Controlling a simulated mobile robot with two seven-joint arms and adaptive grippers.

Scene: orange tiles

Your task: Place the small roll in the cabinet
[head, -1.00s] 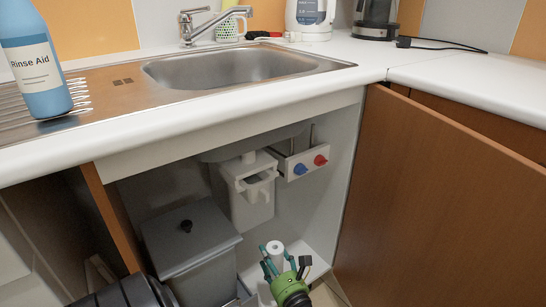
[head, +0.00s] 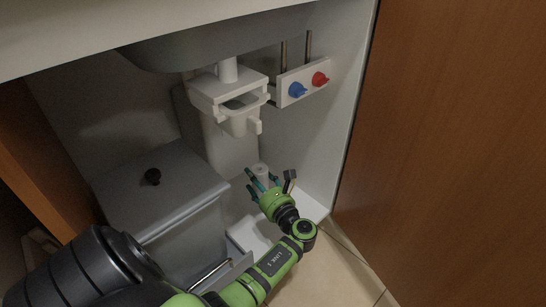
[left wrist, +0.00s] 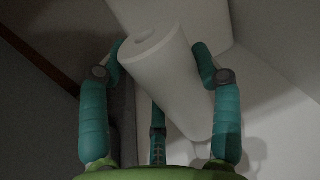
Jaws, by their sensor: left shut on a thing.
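The small white roll (left wrist: 165,72) stands tilted between the teal fingers of my left gripper (left wrist: 160,65) in the left wrist view. The fingers are shut on it from both sides. In the head view the roll (head: 262,170) shows small and partly hidden behind the fingers of my left gripper (head: 264,181). The gripper is inside the open under-sink cabinet (head: 312,150), low near its right side wall. Whether the roll touches the cabinet floor cannot be told. My right gripper is not in view.
A grey lidded bin (head: 160,195) stands left of my gripper. A white drain unit (head: 228,115) hangs above, and a panel with blue and red knobs (head: 305,82) is on the right wall. The brown cabinet door (head: 450,150) stands open at right.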

